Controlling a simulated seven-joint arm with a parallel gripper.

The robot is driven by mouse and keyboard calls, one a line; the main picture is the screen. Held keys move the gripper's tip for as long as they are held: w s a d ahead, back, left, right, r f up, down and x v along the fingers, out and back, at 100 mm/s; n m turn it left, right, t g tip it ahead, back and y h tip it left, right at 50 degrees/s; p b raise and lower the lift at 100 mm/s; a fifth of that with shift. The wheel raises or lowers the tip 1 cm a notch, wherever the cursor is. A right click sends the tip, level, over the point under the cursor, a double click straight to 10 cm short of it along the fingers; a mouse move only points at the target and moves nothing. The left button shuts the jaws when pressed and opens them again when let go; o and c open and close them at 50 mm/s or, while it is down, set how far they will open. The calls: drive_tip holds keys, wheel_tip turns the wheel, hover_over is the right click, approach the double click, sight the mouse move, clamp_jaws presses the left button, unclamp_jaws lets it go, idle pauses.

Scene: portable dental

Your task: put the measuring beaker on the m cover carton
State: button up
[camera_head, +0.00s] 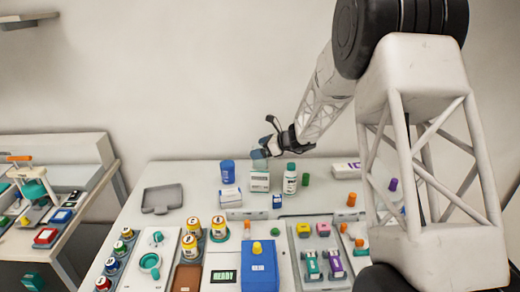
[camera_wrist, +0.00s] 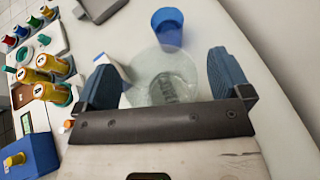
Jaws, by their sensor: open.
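The measuring beaker (camera_wrist: 160,70) is clear and round. In the wrist view it stands between the two spread blue fingers of my gripper (camera_wrist: 166,82), with a gap beside the right finger; contact on the left is unclear. Dark lettering shows through its bottom. In the head view my gripper (camera_head: 268,143) is over a pale, see-through beaker (camera_head: 259,160), which appears to stand on a white and green carton (camera_head: 259,183). This carton appears to be the m cover carton, but its print is too small to read. My gripper is open.
A blue cup (camera_head: 228,171) stands left of the carton, with a white box (camera_head: 230,197) in front of it. A white bottle with a green cap (camera_head: 290,180) stands close on the right. A grey tray (camera_head: 162,198) lies far left, with bare table around it.

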drive_tip(key=shift+r, duration=0.1)
drive_tip(key=shift+d+r, duration=0.1)
drive_tip(key=shift+r, duration=0.05)
drive_tip(key=shift+s+d+r, duration=0.25)
drive_tip(key=shift+d+r, duration=0.05)
drive_tip(key=shift+d, duration=0.25)
drive_tip(key=v, duration=1)
drive_tip(key=shift+d, duration=0.2)
drive_tip(key=shift+s+r, duration=0.15)
